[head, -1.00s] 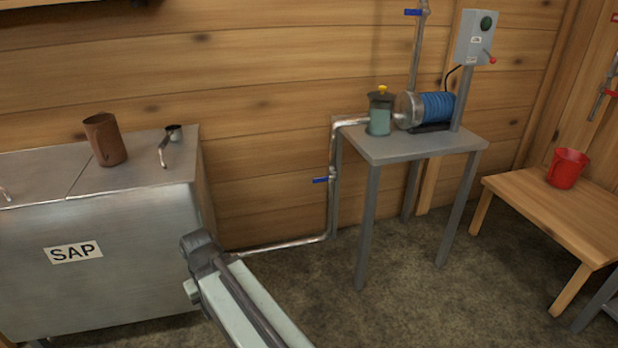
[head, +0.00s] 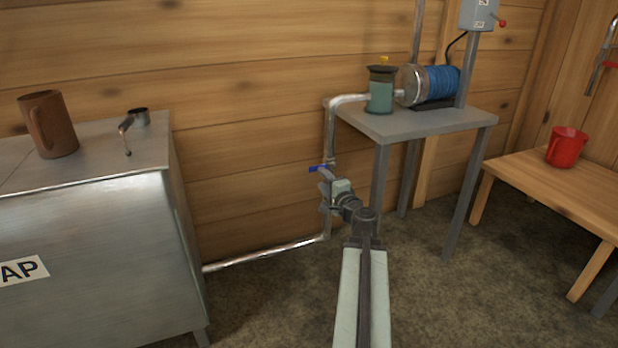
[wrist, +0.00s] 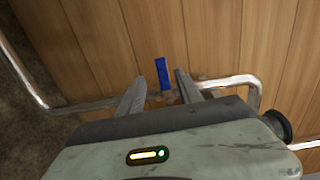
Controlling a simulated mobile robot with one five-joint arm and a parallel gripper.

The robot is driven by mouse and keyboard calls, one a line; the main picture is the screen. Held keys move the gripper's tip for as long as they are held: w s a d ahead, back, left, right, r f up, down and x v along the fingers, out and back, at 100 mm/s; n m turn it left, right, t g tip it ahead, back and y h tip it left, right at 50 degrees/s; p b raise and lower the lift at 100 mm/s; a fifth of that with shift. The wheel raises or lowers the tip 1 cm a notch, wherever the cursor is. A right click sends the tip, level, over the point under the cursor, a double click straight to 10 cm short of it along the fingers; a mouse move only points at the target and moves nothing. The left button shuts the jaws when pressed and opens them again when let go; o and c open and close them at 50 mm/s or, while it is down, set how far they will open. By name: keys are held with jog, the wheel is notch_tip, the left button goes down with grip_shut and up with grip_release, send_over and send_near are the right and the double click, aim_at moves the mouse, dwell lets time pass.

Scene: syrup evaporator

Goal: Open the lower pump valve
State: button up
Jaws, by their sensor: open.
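The lower pump valve has a blue handle (head: 319,168) on the vertical stretch of metal pipe (head: 330,135) left of the pump table. The handle lies crosswise to the pipe. In the wrist view the blue handle (wrist: 162,74) stands between my two fingers, with a gap on each side. My gripper (head: 325,187) is open and reaches to the pipe just below the handle in the head view. Its fingers (wrist: 160,82) show on either side of the handle in the wrist view. Whether they touch the pipe or valve body, I cannot tell.
The metal SAP tank (head: 100,230) stands at left, with a brown mug (head: 48,124) on it. The grey table (head: 420,122) bears the blue pump (head: 440,82). A wooden bench (head: 560,190) with a red cup (head: 566,148) is at right. Floor between is clear.

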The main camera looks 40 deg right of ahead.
jog(key=shift+m+h, duration=0.3)
jog(key=shift+h, duration=0.1)
jog(key=x, duration=0.8)
jog(key=shift+s+d+r, duration=0.1)
jog(key=shift+s+d, duration=0.1)
jog(key=shift+d, duration=0.2)
grip_shut()
dwell(0.5)
